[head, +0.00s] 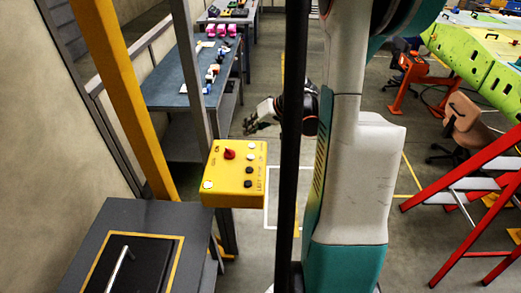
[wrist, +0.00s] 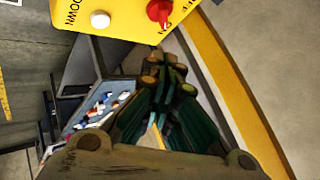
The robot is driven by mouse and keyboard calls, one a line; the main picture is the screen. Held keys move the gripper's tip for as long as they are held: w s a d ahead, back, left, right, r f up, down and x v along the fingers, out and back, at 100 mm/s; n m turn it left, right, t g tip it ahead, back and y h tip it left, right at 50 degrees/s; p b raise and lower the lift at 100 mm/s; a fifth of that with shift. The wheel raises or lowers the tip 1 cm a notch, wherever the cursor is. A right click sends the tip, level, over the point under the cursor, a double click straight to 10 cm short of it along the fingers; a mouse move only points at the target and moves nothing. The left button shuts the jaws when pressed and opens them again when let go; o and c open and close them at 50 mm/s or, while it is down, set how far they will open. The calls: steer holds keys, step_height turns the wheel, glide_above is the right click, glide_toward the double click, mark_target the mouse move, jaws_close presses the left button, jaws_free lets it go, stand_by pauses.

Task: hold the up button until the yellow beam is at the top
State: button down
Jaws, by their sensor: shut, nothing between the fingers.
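The yellow control box (head: 222,195) has a red knob (head: 229,153), white buttons and black buttons on its top face. In the wrist view the box (wrist: 126,20) fills the top edge, with a white button (wrist: 100,19) beside the word DOWN and the red knob (wrist: 159,11) to its right. I cannot make out which button is up. A yellow beam (head: 112,85) slants down at the left of the head view; I cannot tell if it is the task's beam. My gripper (head: 250,126) is shut and empty, beyond the box; its fingertips (wrist: 165,72) appear below the box in the wrist view, apart from it.
A dark pole stands in front of my arm. A grey cabinet (head: 80,240) is at the lower left. A blue-topped bench (head: 170,88) with small parts is behind the box. A red stepladder (head: 465,195) and an office chair (head: 462,130) are at the right.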

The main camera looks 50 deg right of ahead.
mark_target(253, 155)
steer(key=shift+s+d, duration=0.2)
steer(key=shift+d, duration=0.2)
step_height(253, 155, down, 9)
steer(key=b, duration=0.6)
steer(key=shift+r, duration=0.1)
steer(key=shift+b, duration=0.45)
stand_by(1.0)
steer(key=shift+f+b, duration=0.3)
steer(key=shift+f, duration=0.1)
